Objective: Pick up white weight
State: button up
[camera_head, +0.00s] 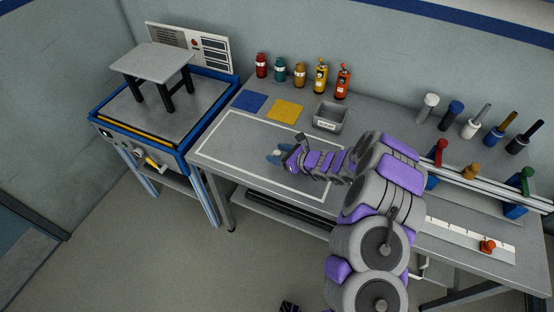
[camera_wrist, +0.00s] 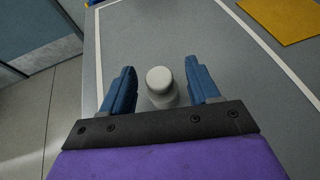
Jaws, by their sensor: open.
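The white weight (camera_wrist: 161,86) is a small pale cylinder with a narrower rounded top. In the wrist view it stands on the grey bench between the two blue fingers of my gripper (camera_wrist: 162,90). The fingers are apart, with a gap on each side of the weight. In the head view my gripper (camera_head: 276,157) is low over the outlined area of the bench (camera_head: 237,135). The weight is small and partly hidden by the gripper there.
A blue square (camera_head: 250,101), a yellow square (camera_head: 285,111) and a grey bin (camera_head: 331,116) lie behind my gripper. Several coloured bottles (camera_head: 300,74) line the back. A test stand (camera_head: 160,105) is at the left. Tools and a rail (camera_head: 480,185) are at the right.

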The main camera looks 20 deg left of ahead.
jog(key=shift+w+a+f, duration=0.2)
jog(key=shift+a, duration=0.4)
jog(key=shift+d, duration=0.1)
grip_shut()
